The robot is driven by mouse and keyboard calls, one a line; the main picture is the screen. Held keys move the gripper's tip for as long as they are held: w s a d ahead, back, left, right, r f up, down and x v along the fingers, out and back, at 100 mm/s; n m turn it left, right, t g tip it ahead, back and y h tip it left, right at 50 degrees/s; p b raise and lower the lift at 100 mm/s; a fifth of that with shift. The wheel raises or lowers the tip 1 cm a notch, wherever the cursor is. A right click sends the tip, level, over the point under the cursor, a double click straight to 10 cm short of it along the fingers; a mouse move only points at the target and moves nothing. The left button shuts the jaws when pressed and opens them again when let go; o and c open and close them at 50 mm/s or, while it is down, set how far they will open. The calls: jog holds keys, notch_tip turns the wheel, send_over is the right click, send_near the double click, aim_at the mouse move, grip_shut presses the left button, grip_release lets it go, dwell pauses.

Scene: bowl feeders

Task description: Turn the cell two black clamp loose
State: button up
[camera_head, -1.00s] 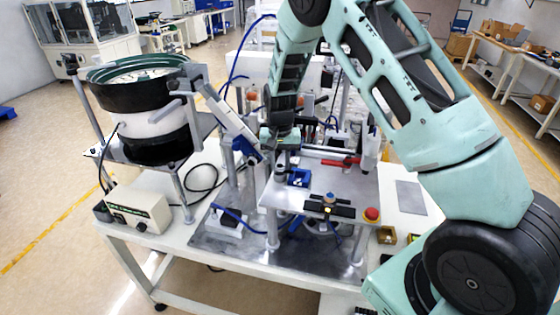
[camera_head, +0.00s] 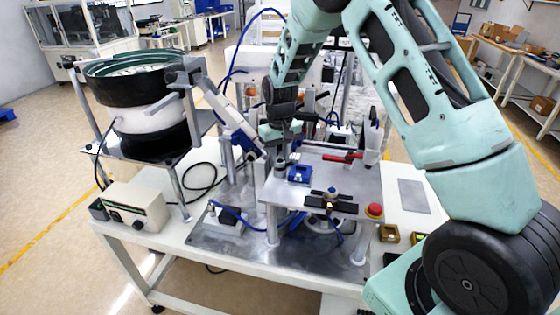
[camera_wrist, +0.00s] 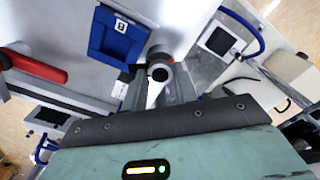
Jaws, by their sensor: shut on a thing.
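My gripper (camera_head: 281,146) points down at the back left of the metal fixture plate (camera_head: 330,190), just left of the blue block (camera_head: 299,174). It is shut on the black clamp, which is mostly hidden by my gripper in the head view. In the wrist view a dark grey round knob with a pale lever-like part (camera_wrist: 158,88) shows just beyond my gripper housing, and I take it to be the clamp. The fingertips are hidden there. I cannot tell how far the clamp is turned.
The blue block also shows in the wrist view (camera_wrist: 118,40), close to the knob. A red handle (camera_head: 342,158) lies to the right. A slanted feeder chute (camera_head: 228,118) and the bowl feeder (camera_head: 135,95) stand left. A red button (camera_head: 374,210) sits at the plate's front right corner.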

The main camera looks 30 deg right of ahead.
aim_at(280, 161)
jog(key=n+b, duration=0.1)
jog(key=n, duration=0.4)
jog(key=shift+n+b, duration=0.3)
jog(key=shift+b, duration=0.05)
jog(key=n, duration=0.4)
jog(key=shift+r+n, duration=0.1)
jog(key=shift+n, duration=0.3)
jog(key=o, duration=1)
jog(key=shift+c, duration=0.2)
notch_tip(280, 161, up, 17)
jog(key=b, duration=0.4)
jog(key=shift+r, duration=0.2)
